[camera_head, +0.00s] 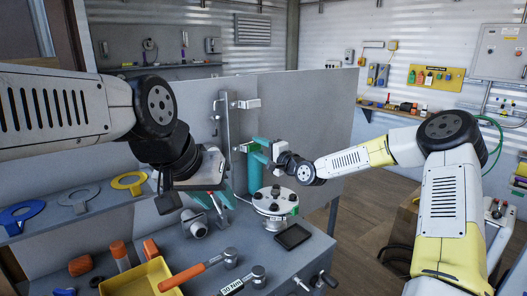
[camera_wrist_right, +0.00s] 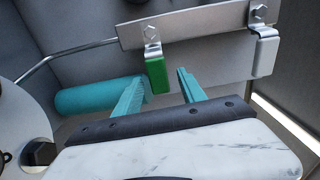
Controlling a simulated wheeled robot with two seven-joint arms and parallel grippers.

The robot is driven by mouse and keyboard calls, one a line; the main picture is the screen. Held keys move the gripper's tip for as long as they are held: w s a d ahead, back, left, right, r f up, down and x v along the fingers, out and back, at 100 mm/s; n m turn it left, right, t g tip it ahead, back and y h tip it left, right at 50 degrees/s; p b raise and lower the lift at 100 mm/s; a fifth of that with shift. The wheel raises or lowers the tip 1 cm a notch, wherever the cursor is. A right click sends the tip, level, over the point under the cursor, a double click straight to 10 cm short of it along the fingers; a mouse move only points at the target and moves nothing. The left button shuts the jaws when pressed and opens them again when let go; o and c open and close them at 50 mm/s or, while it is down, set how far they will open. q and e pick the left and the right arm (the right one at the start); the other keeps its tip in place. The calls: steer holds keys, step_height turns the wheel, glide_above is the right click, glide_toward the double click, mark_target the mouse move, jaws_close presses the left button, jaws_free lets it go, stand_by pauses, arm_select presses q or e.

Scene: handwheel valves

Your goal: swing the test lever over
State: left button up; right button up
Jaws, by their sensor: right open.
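A green-coated tab (camera_wrist_right: 157,75), which looks like the test lever's grip, hangs from a steel plate (camera_wrist_right: 200,25) in the right wrist view. The upright plate also shows in the head view (camera_head: 227,135). My right gripper (camera_wrist_right: 162,76) is open, its teal fingertips on either side of the green tab; contact cannot be told. In the head view my right gripper (camera_head: 252,148) is at the plate's lower bracket, its fingers mostly hidden. My left gripper (camera_head: 214,203) points down over the bench, its teal fingers apart and seemingly empty.
A teal cylinder (camera_head: 255,175) stands behind a round steel flange (camera_head: 275,205). A grey fitting (camera_head: 194,224) is just below my left gripper. A grey panel (camera_head: 310,105) stands behind.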

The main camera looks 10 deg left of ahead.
steer(key=shift+v, duration=2.6)
steer(key=s+d+f+n+g+h, duration=0.1)
steer(key=s, duration=0.1)
steer(key=s+d+f+n+g+h, duration=0.1)
steer(key=s+d+f, duration=0.1)
steer(key=s, duration=0.1)
steer(key=s+d+f+n+g, duration=0.1)
steer(key=s+d, duration=0.1)
steer(key=s, duration=0.1)
steer(key=shift+s+f+n+h, duration=0.2)
steer(key=shift+f+n+h, duration=0.1)
steer(key=shift+f+h, duration=0.1)
steer(key=s+d+r+n+g+h, duration=0.1)
steer(key=s+d+r+h, duration=0.15)
steer(key=s+d, duration=0.25)
steer(key=s+d+r+n+g+h, duration=0.1)
steer(key=s+d+r+n+h, duration=0.1)
steer(key=s+d+h, duration=0.25)
steer(key=s+d+r+n+h, duration=0.1)
steer(key=s+d+r+h, duration=0.15)
steer(key=s+d, duration=0.3)
steer(key=s+r+y, duration=0.1)
steer(key=s+r, duration=0.1)
steer(key=s, duration=0.5)
steer(key=s+d+r+n+g, duration=0.1)
steer(key=s+r, duration=0.1)
steer(key=s, duration=0.5)
steer(key=shift+s+d+r+n+g+y, duration=0.2)
steer(key=shift+s+d+n+g+y, duration=0.1)
steer(key=shift+s+y, duration=0.1)
